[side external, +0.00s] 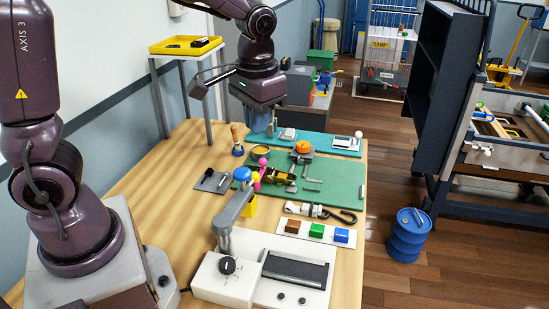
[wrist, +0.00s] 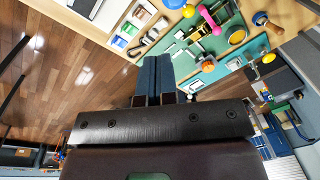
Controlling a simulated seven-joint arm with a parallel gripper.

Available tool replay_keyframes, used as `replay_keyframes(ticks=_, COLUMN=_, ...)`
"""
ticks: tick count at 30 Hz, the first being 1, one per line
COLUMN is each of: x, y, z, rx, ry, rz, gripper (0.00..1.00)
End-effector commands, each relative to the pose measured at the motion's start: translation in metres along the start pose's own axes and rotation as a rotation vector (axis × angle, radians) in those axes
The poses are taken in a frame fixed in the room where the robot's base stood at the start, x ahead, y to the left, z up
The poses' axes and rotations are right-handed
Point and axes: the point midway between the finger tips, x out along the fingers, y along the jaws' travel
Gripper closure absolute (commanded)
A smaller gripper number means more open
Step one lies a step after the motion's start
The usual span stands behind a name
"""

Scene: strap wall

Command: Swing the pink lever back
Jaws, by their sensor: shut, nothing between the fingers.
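The pink lever (side external: 257,180) is on the workbench left of the middle of the green mat, with a round pink knob (side external: 262,161) at its top. In the wrist view the pink lever (wrist: 209,18) shows at the top, right of centre, beside a blue ball and a yellow round part. My gripper (side external: 270,130) is above the far part of the bench, beyond the lever and apart from it. In the wrist view its two blue fingers (wrist: 157,60) are together and empty. The lever's lower mount is partly hidden by nearby parts.
An orange-topped part (side external: 303,147) and a yellow round dish (side external: 261,151) are close by. A yellow tray (side external: 186,45) stands on a raised stand at the back left.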

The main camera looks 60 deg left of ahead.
Motion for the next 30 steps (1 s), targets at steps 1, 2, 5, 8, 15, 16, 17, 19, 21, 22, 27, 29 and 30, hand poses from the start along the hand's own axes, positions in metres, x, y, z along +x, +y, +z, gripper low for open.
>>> replay_keyframes(ticks=1, x=0.011, y=-0.001, z=-0.012, rx=-0.026, ry=-0.027, rz=-0.024, gripper=1.0)
replay_keyframes(ticks=2, x=0.017, y=-0.002, z=-0.019, rx=-0.044, ry=-0.039, rz=-0.039, gripper=1.0)
replay_keyframes(ticks=5, x=0.038, y=-0.005, z=-0.042, rx=-0.108, ry=-0.074, rz=-0.093, gripper=1.0)
replay_keyframes(ticks=8, x=0.061, y=-0.009, z=-0.063, rx=-0.176, ry=-0.1, rz=-0.156, gripper=1.0)
replay_keyframes(ticks=15, x=0.12, y=-0.021, z=-0.111, rx=-0.363, ry=-0.114, rz=-0.336, gripper=1.0)
replay_keyframes(ticks=16, x=0.127, y=-0.022, z=-0.117, rx=-0.39, ry=-0.108, rz=-0.36, gripper=1.0)
replay_keyframes(ticks=17, x=0.134, y=-0.024, z=-0.123, rx=-0.418, ry=-0.099, rz=-0.384, gripper=1.0)
replay_keyframes(ticks=19, x=0.147, y=-0.027, z=-0.136, rx=-0.486, ry=-0.073, rz=-0.44, gripper=1.0)
replay_keyframes(ticks=21, x=0.156, y=-0.031, z=-0.152, rx=-0.569, ry=-0.025, rz=-0.489, gripper=1.0)
replay_keyframes(ticks=22, x=0.156, y=-0.032, z=-0.158, rx=-0.609, ry=0.0, rz=-0.503, gripper=1.0)
replay_keyframes(ticks=27, x=0.137, y=-0.034, z=-0.179, rx=-0.797, ry=0.108, rz=-0.519, gripper=1.0)
replay_keyframes(ticks=29, x=0.137, y=-0.035, z=-0.177, rx=-0.833, ry=0.113, rz=-0.525, gripper=1.0)
replay_keyframes(ticks=30, x=0.137, y=-0.035, z=-0.177, rx=-0.849, ry=0.116, rz=-0.525, gripper=1.0)
